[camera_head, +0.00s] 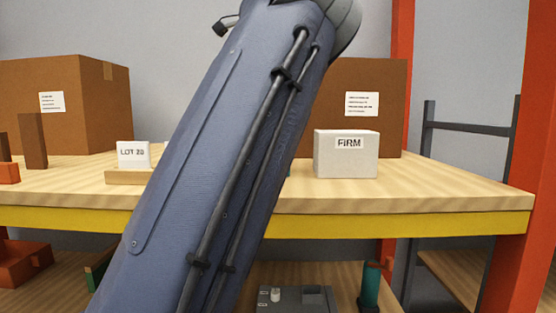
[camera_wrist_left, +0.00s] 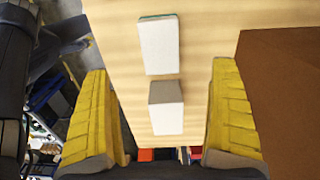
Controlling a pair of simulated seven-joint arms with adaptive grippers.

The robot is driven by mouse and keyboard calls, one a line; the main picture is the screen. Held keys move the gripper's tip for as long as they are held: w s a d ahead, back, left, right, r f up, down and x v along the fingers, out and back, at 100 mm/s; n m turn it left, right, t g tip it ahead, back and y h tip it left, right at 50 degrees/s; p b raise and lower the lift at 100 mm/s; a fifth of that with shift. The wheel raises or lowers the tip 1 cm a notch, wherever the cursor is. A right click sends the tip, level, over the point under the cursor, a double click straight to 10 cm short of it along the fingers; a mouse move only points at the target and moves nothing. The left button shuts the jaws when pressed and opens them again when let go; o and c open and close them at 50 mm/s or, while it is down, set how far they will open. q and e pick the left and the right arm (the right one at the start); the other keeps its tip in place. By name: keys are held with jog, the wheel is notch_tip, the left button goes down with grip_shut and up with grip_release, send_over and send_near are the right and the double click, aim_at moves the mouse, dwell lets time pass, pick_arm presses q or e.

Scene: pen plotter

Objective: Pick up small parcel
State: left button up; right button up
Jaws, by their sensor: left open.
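Two pale parcels stand on the wooden shelf in the head view. One is a small white block marked "LOT 20" (camera_head: 133,155) at the left, on a low wooden base. The other is a larger white box marked "FIRM" (camera_head: 346,160) at the right. My left gripper (camera_wrist_left: 161,70) shows only in the wrist view, its yellow fingers open and wide apart. Between the fingers in that view are a white block (camera_wrist_left: 158,47) and a grey-and-white block (camera_wrist_left: 166,118), neither gripped. I cannot tell which parcels these are. My right gripper is not in view.
A large blue arm link of mine hides the middle of the shelf. Large brown cartons stand behind at left (camera_head: 60,105) and right (camera_head: 375,105). A red post (camera_head: 402,70) rises behind the shelf. The shelf's right end (camera_head: 440,185) is clear.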

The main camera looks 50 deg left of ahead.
pick_arm(q)
jog(key=f, duration=1.7)
jog(key=shift+w+d+f, duration=0.15)
jog(key=shift+w+d, duration=0.2)
jog(key=shift+d, duration=0.05)
jog(key=c, duration=1.5)
